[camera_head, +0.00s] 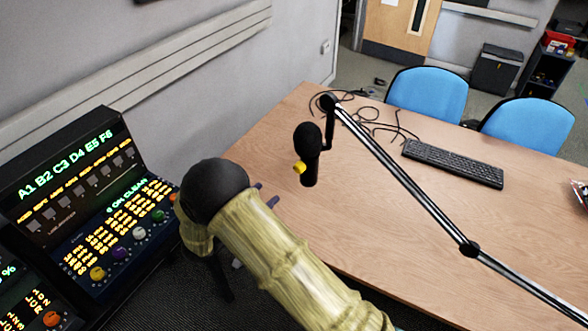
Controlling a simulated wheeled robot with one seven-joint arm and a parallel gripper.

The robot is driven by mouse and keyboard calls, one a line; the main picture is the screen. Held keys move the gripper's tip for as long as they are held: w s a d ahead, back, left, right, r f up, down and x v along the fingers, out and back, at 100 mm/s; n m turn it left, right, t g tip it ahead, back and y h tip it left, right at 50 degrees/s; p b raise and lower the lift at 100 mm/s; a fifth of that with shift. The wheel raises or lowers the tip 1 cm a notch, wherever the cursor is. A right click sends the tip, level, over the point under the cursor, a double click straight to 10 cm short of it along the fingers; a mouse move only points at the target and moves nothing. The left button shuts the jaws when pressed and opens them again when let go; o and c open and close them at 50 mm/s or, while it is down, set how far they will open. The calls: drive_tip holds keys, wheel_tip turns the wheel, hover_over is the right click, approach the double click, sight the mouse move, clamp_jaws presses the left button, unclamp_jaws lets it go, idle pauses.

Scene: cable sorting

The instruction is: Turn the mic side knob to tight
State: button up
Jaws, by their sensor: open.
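A black microphone (308,140) hangs upright from a boom arm (400,178) above the wooden table. A small yellow side knob (299,168) sticks out on the left of the mic's lower body. Its setting cannot be read from here. My gripper (266,194) is partly hidden behind my own arm. Two bluish fingertips show past the arm, open and apart, with nothing seen between them. They are to the left of and lower than the yellow knob in the picture, with a gap between.
The table (350,225) holds a black keyboard (452,163) and loose black cables (375,125) behind the mic. The boom runs down to the lower right. A control console (85,205) with lit panels stands at left. Two blue chairs (428,95) stand behind the table.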

sight(297, 169)
drive_tip(key=p+x, duration=0.3)
drive_tip(key=x, duration=1)
drive_tip(key=shift+a, duration=0.1)
drive_tip(key=c, duration=1)
